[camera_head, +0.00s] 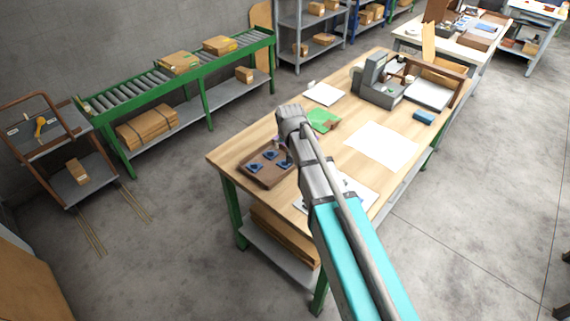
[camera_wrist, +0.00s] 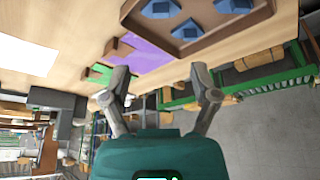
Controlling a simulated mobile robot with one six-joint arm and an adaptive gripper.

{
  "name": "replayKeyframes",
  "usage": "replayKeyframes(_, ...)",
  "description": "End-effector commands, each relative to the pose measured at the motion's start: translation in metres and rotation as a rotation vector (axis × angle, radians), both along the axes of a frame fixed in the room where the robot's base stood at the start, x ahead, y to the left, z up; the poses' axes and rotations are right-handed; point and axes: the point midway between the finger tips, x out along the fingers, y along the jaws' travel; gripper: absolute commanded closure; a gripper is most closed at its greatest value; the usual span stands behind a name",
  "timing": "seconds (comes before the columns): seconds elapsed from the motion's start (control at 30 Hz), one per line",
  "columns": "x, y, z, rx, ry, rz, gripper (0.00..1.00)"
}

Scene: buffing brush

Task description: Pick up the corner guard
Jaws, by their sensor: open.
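Several small blue angular pieces, which look like the corner guards, lie in a brown tray (camera_head: 252,180) at the near left corner of the workbench. In the head view, one blue piece (camera_head: 257,167) is at the tray's left. In the wrist view, blue pieces (camera_wrist: 187,30) show at the top edge inside the tray (camera_wrist: 225,38), partly cut off. My gripper (camera_wrist: 162,76) is open and empty, its two fingers spread. In the wrist view the tray appears beyond the fingertips, apart from them. My arm hides part of the bench in the head view.
A green piece (camera_head: 322,120) and white sheets (camera_head: 381,146) lie on the bench (camera_head: 340,165). A purple sheet (camera_wrist: 145,50) is beside the tray. A grey machine (camera_head: 376,82) and a blue box (camera_head: 424,117) stand farther back. A green roller conveyor (camera_head: 150,90) is at left.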

Motion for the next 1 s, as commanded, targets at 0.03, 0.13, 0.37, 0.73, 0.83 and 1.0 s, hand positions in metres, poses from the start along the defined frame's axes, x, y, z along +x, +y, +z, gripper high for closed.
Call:
replayKeyframes(0.03, 0.001, 0.000, -0.004, 0.000, 0.000, 0.000, 0.23)
replayKeyframes(0.13, 0.003, 0.000, -0.010, 0.000, 0.000, 0.000, 0.23)
replayKeyframes(0.37, 0.010, 0.001, -0.028, 0.000, 0.001, -0.001, 0.23)
replayKeyframes(0.73, 0.022, 0.003, -0.056, 0.000, 0.001, -0.001, 0.23)
replayKeyframes(0.83, 0.025, 0.003, -0.063, 0.000, 0.001, -0.002, 0.23)
replayKeyframes(1.0, 0.029, 0.004, -0.074, 0.000, 0.001, -0.002, 0.23)
